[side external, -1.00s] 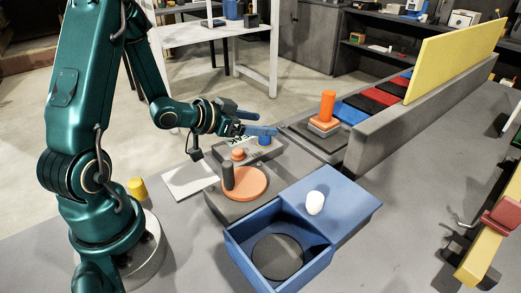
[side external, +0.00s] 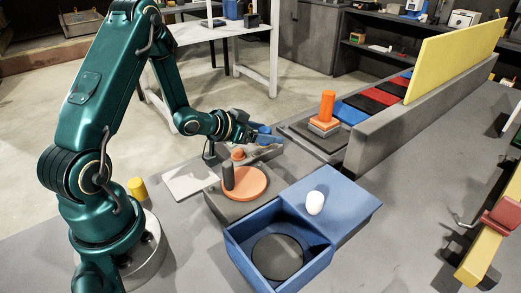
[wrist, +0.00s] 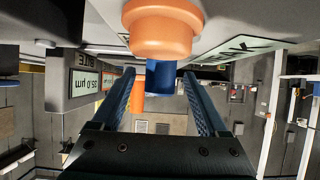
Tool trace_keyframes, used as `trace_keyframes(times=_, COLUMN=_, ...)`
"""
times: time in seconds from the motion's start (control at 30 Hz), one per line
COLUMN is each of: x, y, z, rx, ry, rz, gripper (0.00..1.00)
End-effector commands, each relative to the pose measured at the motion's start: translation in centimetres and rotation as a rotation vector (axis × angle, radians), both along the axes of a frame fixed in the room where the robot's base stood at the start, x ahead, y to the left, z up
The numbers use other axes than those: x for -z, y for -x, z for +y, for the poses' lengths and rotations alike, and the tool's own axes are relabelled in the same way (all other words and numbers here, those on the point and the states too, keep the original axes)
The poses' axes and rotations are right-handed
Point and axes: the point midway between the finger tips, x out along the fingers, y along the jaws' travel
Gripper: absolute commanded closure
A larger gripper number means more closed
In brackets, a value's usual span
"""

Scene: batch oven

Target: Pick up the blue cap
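The blue cap (wrist: 161,76) shows in the wrist view behind an orange stepped knob (wrist: 163,28), between the lines of my two fingers. My gripper (wrist: 158,82) is open, with a finger on each side of the cap and gaps visible; I cannot tell how far the tips reach along it. In the side view my gripper (side external: 267,138) is low over the small plate behind the orange knob (side external: 238,154). There the cap cannot be told apart from the blue fingers.
A dark grey cylinder (side external: 228,177) and an orange disc (side external: 251,183) sit on a grey block nearby. A blue open box (side external: 235,252) with a white egg-shaped piece (side external: 315,202) on its lid stands in front. An orange cylinder (side external: 327,105) stands right of my gripper.

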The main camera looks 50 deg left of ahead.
Motion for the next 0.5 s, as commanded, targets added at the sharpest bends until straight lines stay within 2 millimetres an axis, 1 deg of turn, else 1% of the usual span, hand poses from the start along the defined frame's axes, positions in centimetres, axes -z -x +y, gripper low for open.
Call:
trace_keyframes(times=0.03, x=0.0, y=0.01, z=0.0, rx=0.0, ry=0.0, rz=0.0, gripper=0.39)
trace_keyframes(times=0.07, x=-0.01, y=0.02, z=0.0, rx=0.0, ry=0.0, rz=0.0, gripper=0.5)
trace_keyframes(times=0.1, x=-0.01, y=0.02, z=0.0, rx=0.0, ry=0.0, rz=0.0, gripper=0.65)
trace_keyframes(times=0.2, x=-0.01, y=0.02, z=0.0, rx=0.0, ry=0.0, rz=0.0, gripper=1.0)
trace_keyframes(times=0.5, x=-0.09, y=0.02, z=0.01, rx=0.0, ry=-0.001, rz=-0.001, gripper=1.0)
